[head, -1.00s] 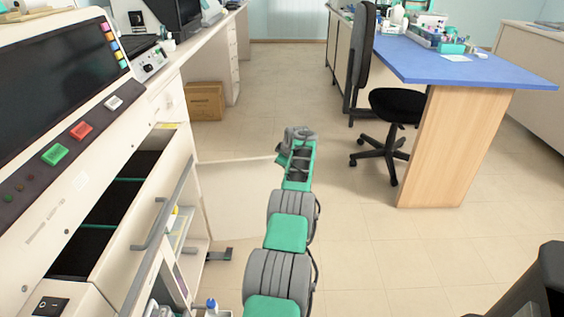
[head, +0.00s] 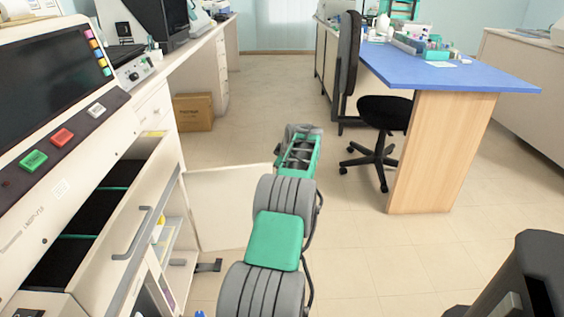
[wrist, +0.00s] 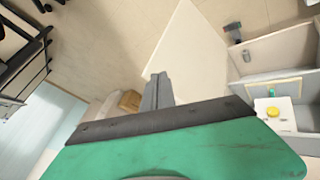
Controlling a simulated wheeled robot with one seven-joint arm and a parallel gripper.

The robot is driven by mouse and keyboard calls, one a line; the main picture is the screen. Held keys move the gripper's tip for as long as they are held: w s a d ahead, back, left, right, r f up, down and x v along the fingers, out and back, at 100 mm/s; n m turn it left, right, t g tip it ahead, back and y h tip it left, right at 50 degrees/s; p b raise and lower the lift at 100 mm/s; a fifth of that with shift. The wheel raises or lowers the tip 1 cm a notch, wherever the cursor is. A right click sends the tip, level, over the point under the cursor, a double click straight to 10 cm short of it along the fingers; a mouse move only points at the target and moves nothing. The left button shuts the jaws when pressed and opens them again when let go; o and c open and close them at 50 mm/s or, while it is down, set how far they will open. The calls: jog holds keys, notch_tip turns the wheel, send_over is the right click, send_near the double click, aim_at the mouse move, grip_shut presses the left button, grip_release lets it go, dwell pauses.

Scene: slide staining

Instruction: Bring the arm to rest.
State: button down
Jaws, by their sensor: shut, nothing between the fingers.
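My arm (head: 274,240), with green and grey links, reaches forward from the bottom of the head view. Its far end (head: 298,152) is over open floor, near the edge of an open white cabinet door. The fingers are not distinct there. In the wrist view my gripper (wrist: 157,92) shows as grey fingers close together beyond the green wrist plate. It is shut with nothing held.
The staining machine (head: 60,130) stands at left with an open drawer (head: 105,215). The open cabinet door (head: 228,208) juts toward my arm. A cardboard box (head: 193,112), black chair (head: 384,112) and blue-topped desk (head: 440,70) stand beyond. Floor between door and desk is clear.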

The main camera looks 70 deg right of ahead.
jog(key=w+a+r+y+p, duration=0.2)
jog(key=w+a+r+p, duration=0.4)
jog(key=w+a+r, duration=0.7)
jog(key=w+a+r+y+p, duration=0.1)
jog(key=w+a+r+p, duration=0.25)
jog(key=a, duration=0.65)
jog(key=w+a+r+p, duration=0.2)
jog(key=a+r, duration=0.3)
jog(key=a, duration=0.5)
jog(key=s+a+r+y+p, duration=0.1)
jog(key=a+r+p, duration=0.25)
jog(key=a, duration=0.75)
jog(key=s+a+r+p, duration=0.2)
jog(key=a+r+p, duration=0.15)
jog(key=a, duration=0.65)
jog(key=s+a+g+y+p, duration=0.1)
jog(key=s+a+p, duration=0.5)
jog(key=s+a, duration=0.7)
jog(key=a+g, duration=0.1)
jog(key=a, duration=0.2)
jog(key=shift+s, duration=0.35)
